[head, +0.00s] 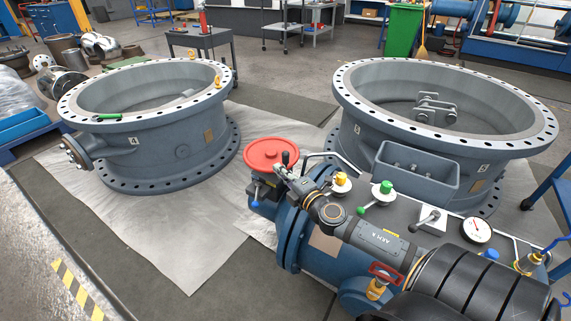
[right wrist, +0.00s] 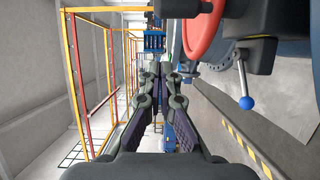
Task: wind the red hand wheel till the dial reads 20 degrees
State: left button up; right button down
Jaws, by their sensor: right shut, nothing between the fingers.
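The large red hand wheel (head: 270,153) sits on a blue housing near the middle of the head view. Part of its rim (right wrist: 207,30) shows at the upper right of the right wrist view. My right gripper (head: 284,165) is close to the wheel's right side; it is shut and empty, with its fingers together in the wrist view (right wrist: 166,75). I cannot tell whether it touches the wheel. A round white dial (head: 477,230) stands at the right; its reading is too small to make out. My left gripper is not in view.
A blue-tipped lever (head: 255,197) is below the wheel, also in the wrist view (right wrist: 246,103). Large flanged valve bodies stand behind. Left of the wheel is bare sheeting.

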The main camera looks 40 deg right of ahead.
aim_at(285, 162)
jog(key=w+d+b, duration=0.1)
jog(key=w+d, duration=0.1)
jog(key=d, duration=0.1)
jog(key=shift+w+d+b, duration=0.25)
jog(key=shift+w+b, duration=0.05)
jog(key=shift+b, duration=0.05)
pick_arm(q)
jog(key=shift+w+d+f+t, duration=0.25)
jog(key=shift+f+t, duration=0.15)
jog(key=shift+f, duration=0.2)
